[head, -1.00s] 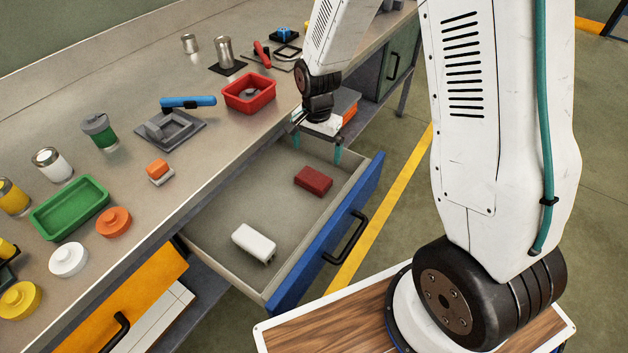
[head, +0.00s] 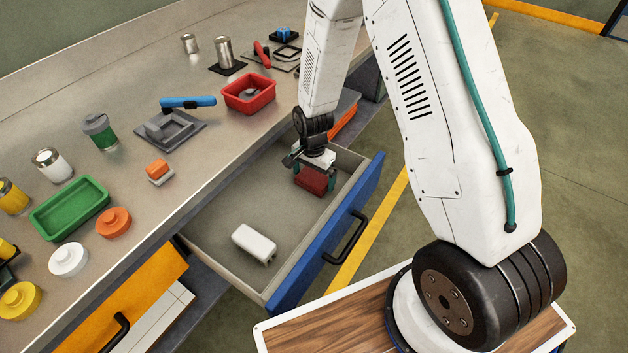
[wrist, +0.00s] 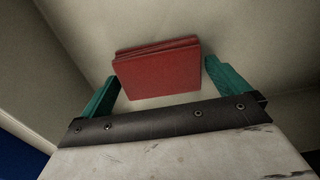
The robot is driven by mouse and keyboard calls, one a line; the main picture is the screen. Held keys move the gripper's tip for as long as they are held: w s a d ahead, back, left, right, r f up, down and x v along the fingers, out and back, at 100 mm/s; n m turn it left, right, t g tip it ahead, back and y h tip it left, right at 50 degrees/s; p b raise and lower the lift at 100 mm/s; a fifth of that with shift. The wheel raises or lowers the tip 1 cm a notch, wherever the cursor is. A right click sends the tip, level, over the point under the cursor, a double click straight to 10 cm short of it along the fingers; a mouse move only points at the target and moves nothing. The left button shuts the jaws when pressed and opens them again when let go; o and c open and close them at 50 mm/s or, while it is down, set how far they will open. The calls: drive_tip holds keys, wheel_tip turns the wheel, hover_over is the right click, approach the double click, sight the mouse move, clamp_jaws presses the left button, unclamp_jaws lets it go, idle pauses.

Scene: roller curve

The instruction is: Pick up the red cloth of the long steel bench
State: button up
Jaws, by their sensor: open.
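The red cloth (head: 311,181) is a small folded block lying on the floor of the open blue-fronted drawer (head: 212,228) of the steel bench (head: 220,145). In the wrist view, the red cloth (wrist: 158,72) shows its layered folds and sits between the two teal fingers. My gripper (head: 313,176) is inside the drawer, right over the cloth, pointing down. In the wrist view, my gripper (wrist: 160,85) is open, with one finger at each side of the cloth. A gap shows on the right; whether the left finger touches is unclear.
A white block (head: 254,243) lies in the drawer's near part. The drawer's blue front with its black handle (head: 346,238) stands close by on the right. A red bin (head: 248,95), a green tray (head: 69,208) and several jars and tools stand on the bench top.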

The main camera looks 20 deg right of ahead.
drive_tip(key=c, duration=0.7)
drive_tip(key=shift+r, duration=0.1)
wheel_tip(320, 180, up, 28)
drive_tip(key=shift+o, duration=0.4)
